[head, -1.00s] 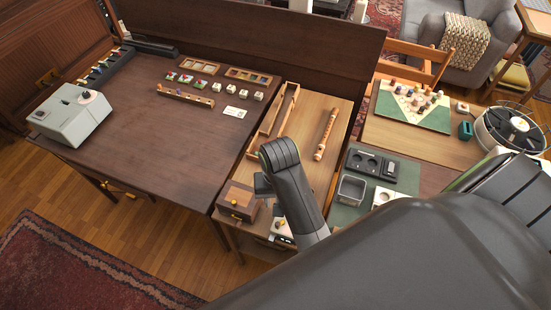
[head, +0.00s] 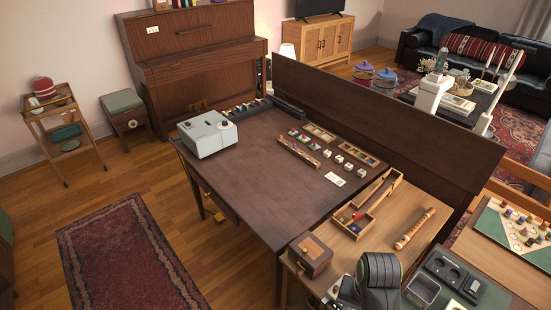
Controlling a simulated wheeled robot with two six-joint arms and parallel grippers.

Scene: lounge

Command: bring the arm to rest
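One of my arms, dark grey, rises from the bottom edge of the head view, right of centre, and appears to be my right arm. Its rounded wrist link stands in front of the light wooden side table (head: 395,218). A small grey part of my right gripper (head: 347,291) shows at its left, near the wooden box (head: 310,254). Its fingertips are hidden, so I cannot tell whether it is open or holds anything. My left gripper is not in view.
The dark desk (head: 265,180) carries a grey-green machine (head: 207,134) and several small blocks. A wooden tray (head: 366,205) and a recorder (head: 414,229) lie on the side table. A tall dark panel (head: 390,120) runs behind.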

